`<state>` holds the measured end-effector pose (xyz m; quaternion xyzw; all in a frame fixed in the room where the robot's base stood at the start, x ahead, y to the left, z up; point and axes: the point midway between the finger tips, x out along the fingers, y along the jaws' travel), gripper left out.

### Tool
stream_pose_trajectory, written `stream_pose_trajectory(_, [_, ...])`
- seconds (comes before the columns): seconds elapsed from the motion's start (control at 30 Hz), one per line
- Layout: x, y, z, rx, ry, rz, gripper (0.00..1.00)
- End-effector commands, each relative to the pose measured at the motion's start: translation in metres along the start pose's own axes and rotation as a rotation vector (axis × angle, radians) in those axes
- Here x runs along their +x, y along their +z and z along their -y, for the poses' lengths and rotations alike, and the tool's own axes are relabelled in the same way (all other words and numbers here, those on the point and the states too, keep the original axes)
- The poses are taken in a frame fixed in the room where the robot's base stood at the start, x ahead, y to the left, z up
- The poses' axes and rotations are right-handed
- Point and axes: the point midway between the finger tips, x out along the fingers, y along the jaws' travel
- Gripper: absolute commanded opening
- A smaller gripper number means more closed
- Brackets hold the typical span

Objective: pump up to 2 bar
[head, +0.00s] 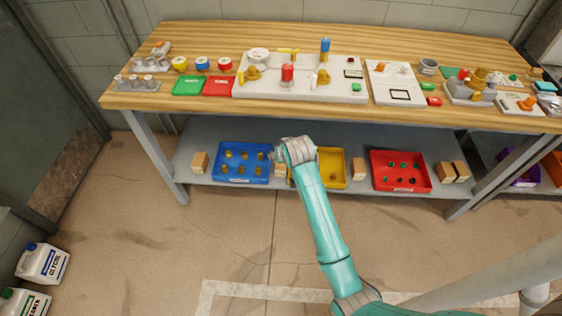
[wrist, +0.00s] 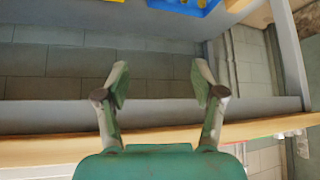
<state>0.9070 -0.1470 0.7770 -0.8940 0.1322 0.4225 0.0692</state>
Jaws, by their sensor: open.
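A pale panel (head: 305,91) lies on the wooden bench, carrying several fittings. They include a round white dial-like part (head: 258,55), a red-topped cylinder (head: 287,73), a blue-topped post (head: 325,46), brass fittings (head: 322,77), a small display (head: 353,73) and a green button (head: 356,87). I cannot tell for certain which part is the pump, and no pressure reading is legible. My gripper (wrist: 160,88) is open and empty in the wrist view, its fingers wide apart. In the head view my arm's end is in front of the bench, lower in the picture than the panel; the fingers are not clear there.
The bench top (head: 215,107) also holds green (head: 188,86) and red (head: 219,86) trays, and a second white panel (head: 395,80). The lower shelf (head: 201,177) carries blue (head: 242,163), yellow (head: 331,168) and red (head: 400,171) bins. Jugs (head: 43,263) stand at left. The floor before the bench is clear.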

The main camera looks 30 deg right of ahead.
Motion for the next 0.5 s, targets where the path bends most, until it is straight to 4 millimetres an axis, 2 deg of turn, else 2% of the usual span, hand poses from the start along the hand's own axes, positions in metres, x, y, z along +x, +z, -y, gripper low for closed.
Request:
stream_pose_trajectory(0.03, [0.000,0.010,0.002,-0.004,-0.003,-0.004,0.68])
stream_pose_trajectory(0.2, [-0.001,0.029,0.005,-0.013,-0.011,-0.026,0.68])
stream_pose_trajectory(0.5, [-0.002,0.041,0.007,-0.018,-0.016,-0.040,0.68])
